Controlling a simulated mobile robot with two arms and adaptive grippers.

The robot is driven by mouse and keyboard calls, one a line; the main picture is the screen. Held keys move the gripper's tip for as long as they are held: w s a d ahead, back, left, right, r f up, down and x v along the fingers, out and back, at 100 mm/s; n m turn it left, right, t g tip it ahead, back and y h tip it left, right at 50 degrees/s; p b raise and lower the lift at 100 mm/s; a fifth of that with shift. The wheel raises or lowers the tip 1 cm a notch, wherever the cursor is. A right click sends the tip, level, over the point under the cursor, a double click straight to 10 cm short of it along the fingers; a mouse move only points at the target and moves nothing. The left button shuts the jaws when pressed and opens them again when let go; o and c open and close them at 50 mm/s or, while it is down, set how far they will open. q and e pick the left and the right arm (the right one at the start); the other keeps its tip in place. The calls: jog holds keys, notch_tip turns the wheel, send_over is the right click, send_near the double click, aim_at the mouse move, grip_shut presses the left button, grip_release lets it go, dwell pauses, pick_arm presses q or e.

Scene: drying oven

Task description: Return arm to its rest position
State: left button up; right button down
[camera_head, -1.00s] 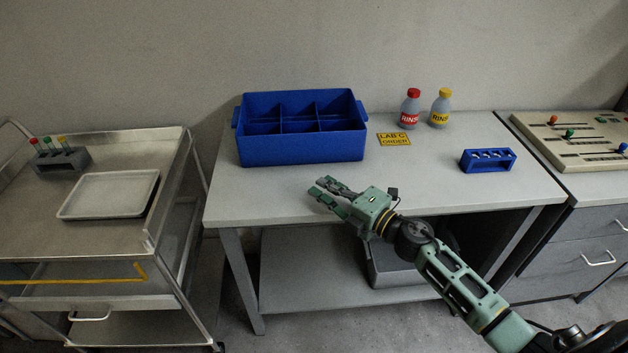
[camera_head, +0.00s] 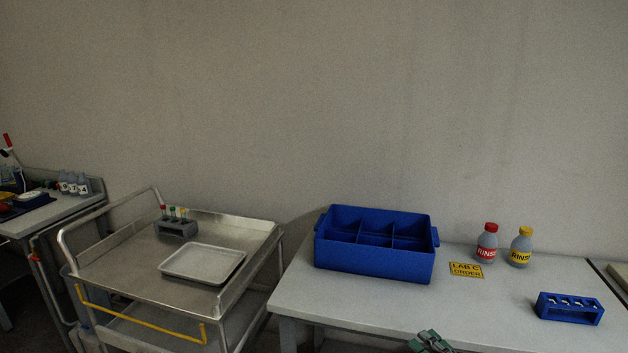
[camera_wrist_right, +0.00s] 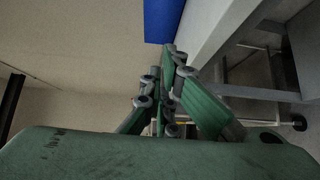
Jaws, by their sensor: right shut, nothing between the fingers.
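My right gripper (camera_head: 430,342) shows only in part at the bottom edge of the head view, in front of the table. Its green fingers (camera_wrist_right: 165,105) fill the middle of the right wrist view, close together and with nothing between them. The rest of my right arm is out of the head view. My left gripper is in neither view.
A metal cart (camera_head: 120,277) with a tray (camera_head: 203,263) and tube rack (camera_head: 176,229) stands left.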

jog(key=s+d+f+m+h, duration=0.1)
jog(key=d+f+m+h, duration=0.3)
jog(key=f, duration=0.8)
jog(key=s+d+f+m+g+h, duration=0.1)
jog(key=s+f+m+g+h, duration=0.15)
jog(key=s+f+m, duration=0.75)
jog(key=s+d+f+g+h, duration=0.15)
jog(key=s+f+g, duration=0.35)
jog(key=f, duration=1.1)
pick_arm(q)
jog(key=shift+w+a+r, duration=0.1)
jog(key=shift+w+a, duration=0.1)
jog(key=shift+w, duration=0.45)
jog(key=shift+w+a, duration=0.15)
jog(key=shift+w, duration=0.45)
pick_arm(e)
jog(key=s+a+f+m+g, duration=0.2)
jog(key=s+f, duration=0.3)
jog(key=s, duration=0.7)
jog(key=s+a+f+m+g, duration=0.2)
jog(key=s+f, duration=0.4)
jog(key=s, duration=0.6)
jog(key=s+a+f+m+g, duration=0.3)
jog(key=s+f, duration=0.3)
jog(key=s, duration=0.7)
jog(key=shift+a+f, duration=0.25)
jog(key=shift+a, duration=0.15)
